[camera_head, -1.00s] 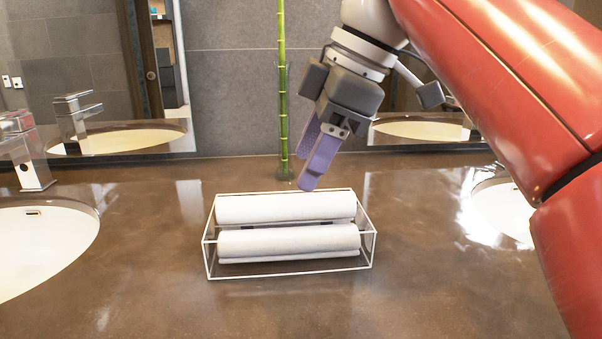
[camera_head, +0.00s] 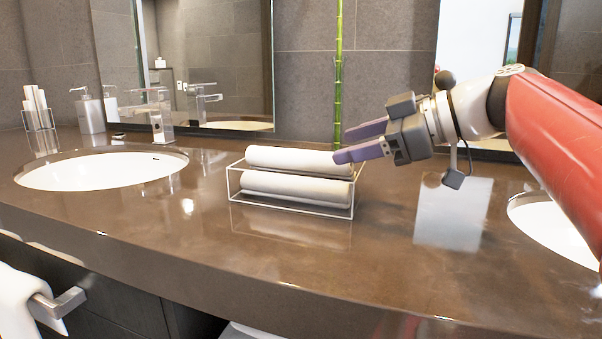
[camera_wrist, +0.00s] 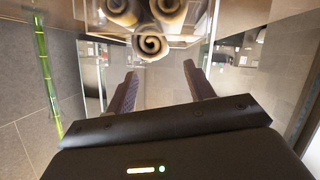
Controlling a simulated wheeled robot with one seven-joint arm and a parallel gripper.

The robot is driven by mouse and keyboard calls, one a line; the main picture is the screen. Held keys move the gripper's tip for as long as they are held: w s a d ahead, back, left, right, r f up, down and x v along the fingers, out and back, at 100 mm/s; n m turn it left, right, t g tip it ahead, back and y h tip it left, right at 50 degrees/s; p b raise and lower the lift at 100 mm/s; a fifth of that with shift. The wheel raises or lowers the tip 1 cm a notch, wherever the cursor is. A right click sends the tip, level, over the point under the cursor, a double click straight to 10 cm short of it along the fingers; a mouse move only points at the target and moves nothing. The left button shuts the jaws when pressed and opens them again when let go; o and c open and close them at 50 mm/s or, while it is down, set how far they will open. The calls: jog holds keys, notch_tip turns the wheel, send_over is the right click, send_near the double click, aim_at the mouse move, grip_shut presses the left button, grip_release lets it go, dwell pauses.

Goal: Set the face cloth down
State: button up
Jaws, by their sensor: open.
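Rolled white face cloths lie in a clear tray with pale edges (camera_head: 290,208) on the brown counter. The head view shows a back upper roll (camera_head: 298,160) and a front roll (camera_head: 295,188). In the wrist view the spiral end of one roll (camera_wrist: 151,45) faces me, with two more beside it. My gripper (camera_head: 350,143) is open, roughly level, at the right end of the tray, its purple fingers pointing left. In the wrist view nothing shows between the fingers (camera_wrist: 160,75). The near fingertip overlaps the roll ends in the head view; I cannot tell whether it touches.
A bamboo stalk (camera_head: 338,80) stands behind the tray. A sink (camera_head: 100,170) and faucet (camera_head: 160,118) are at left, another sink (camera_head: 560,222) at right. A soap dispenser (camera_head: 89,110) stands far left. A white towel (camera_head: 15,305) hangs below. The counter right of the tray is clear.

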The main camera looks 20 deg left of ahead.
aim_at(330, 151)
jog(key=x, duration=0.7)
jog(key=shift+w+f+p, duration=0.1)
jog(key=shift+f+p, duration=0.15)
jog(key=shift+p, duration=0.05)
jog(key=shift+c, duration=0.4)
jog(key=c, duration=0.7)
jog(key=shift+r, duration=0.1)
